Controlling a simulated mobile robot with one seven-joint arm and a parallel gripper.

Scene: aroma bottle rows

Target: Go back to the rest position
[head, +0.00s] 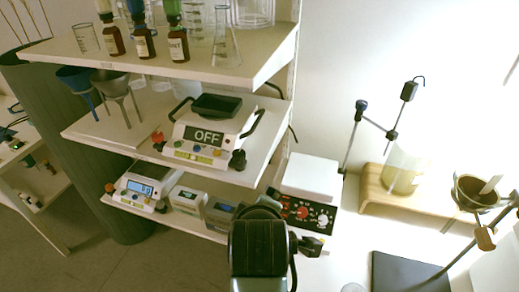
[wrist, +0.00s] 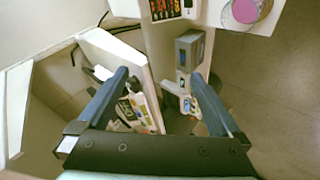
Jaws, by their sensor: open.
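My gripper (wrist: 159,77) shows in the wrist view with its two blue fingers spread apart and nothing between them. In the head view my dark arm rises at bottom centre in front of the shelf unit, and the fingers are hidden.
The shelf unit (head: 262,72) holds glassware, funnels (head: 113,84), a device marked OFF (head: 206,136) and a scale (head: 140,189). A hotplate (head: 307,212), stands and a black plate (head: 408,273) are on the right. Open floor shows at lower left.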

